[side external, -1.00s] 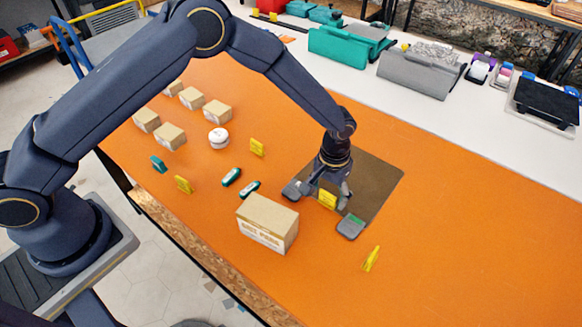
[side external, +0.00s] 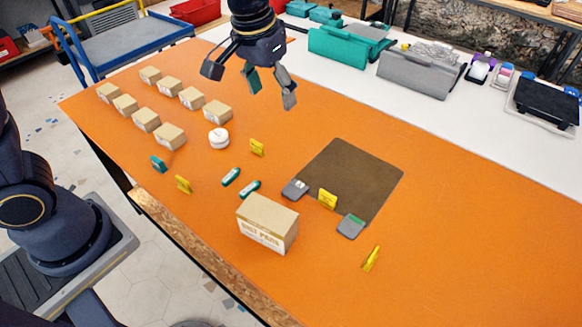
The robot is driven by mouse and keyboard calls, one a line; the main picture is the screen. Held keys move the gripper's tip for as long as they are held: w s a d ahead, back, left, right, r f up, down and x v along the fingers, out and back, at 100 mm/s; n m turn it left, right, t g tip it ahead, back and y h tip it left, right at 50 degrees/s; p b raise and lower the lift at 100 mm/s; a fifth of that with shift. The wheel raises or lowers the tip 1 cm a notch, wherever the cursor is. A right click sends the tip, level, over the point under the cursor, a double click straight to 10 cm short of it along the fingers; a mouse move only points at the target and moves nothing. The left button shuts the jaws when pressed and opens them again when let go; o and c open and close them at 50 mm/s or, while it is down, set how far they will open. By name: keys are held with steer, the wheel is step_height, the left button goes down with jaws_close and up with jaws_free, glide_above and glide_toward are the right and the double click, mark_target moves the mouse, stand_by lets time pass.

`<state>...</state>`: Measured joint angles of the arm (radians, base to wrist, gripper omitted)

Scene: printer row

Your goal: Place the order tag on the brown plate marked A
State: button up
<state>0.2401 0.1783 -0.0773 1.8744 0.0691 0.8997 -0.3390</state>
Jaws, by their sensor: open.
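The brown plate (side external: 352,172) lies flat on the orange table top, right of the middle. A small yellow sign (side external: 327,199) stands at its front edge; its marking is too small to read. A grey flat piece with a light end (side external: 295,189) lies at the plate's left corner. A grey flat piece with a green end (side external: 350,226) lies at its front corner. I cannot tell which piece is the order tag. My gripper (side external: 262,92) is open and empty, raised well up and left of the plate, with its fingers spread.
A cardboard box (side external: 267,222) stands in front of the plate. Small boxes (side external: 171,136), a white round object (side external: 219,138), two green-and-white pieces (side external: 231,177) and more yellow signs (side external: 257,147) are to the left. The table's right side is mostly clear.

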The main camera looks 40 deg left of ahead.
steer(key=s+a+r+t, duration=0.1)
steer(key=s+a+r, duration=0.1)
steer(key=s+a, duration=0.3)
steer(key=s+a+r+t, duration=0.2)
steer(key=s+a, duration=0.4)
steer(key=s, duration=0.7)
steer(key=shift+s+a+r, duration=0.2)
steer(key=shift+s+r, duration=0.1)
steer(key=shift+r, duration=0.25)
